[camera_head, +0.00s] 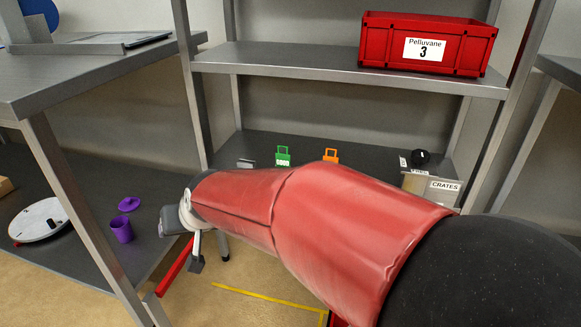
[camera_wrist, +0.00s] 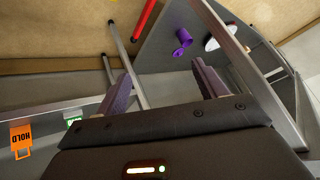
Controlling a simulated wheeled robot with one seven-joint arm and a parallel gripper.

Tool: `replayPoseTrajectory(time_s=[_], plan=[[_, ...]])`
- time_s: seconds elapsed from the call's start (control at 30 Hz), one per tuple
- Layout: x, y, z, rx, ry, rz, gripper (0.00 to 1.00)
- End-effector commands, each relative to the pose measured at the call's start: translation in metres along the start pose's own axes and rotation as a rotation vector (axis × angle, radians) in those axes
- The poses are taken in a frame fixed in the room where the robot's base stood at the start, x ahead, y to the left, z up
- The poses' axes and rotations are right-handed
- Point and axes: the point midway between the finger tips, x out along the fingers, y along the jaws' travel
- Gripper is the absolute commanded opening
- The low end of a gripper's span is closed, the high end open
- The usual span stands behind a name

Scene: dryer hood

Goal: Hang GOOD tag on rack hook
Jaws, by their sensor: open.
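A green tag (camera_head: 283,156) stands on the middle shelf of the rack, left of an orange tag (camera_head: 331,155). In the wrist view the orange tag (camera_wrist: 21,138) reads HOLD, and the green tag (camera_wrist: 73,122) shows beside it near the left finger. The green tag's wording is too small to read. My gripper (camera_wrist: 163,88) is open, with nothing between its two purple-grey fingers. The tags are to the left of its fingers in the wrist view. My red arm crosses the head view in front of the shelf and hides part of it. I cannot make out a rack hook.
A red crate (camera_head: 428,45) marked Pelluvane 3 sits on the upper shelf. A box (camera_head: 431,187) labelled CRATES stands at the shelf's right. A purple cup (camera_head: 121,229) and a white disc (camera_head: 38,220) lie on the left bench's lower shelf. Metal posts flank the arm.

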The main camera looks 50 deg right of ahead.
Motion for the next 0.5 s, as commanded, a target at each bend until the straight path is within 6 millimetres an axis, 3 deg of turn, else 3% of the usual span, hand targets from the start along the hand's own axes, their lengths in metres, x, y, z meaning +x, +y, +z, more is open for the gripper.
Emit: replayPoseTrajectory(time_s=[0.03, 0.23, 0.37, 0.5], plan=[[0.034, 0.02, -0.011, 0.067, 0.036, 0.037, 0.71], [0.115, 0.117, -0.062, 0.265, 0.284, 0.258, 0.71], [0.141, 0.189, -0.086, 0.3, 0.481, 0.453, 0.71], [0.141, 0.249, -0.108, 0.253, 0.694, 0.645, 0.71]])
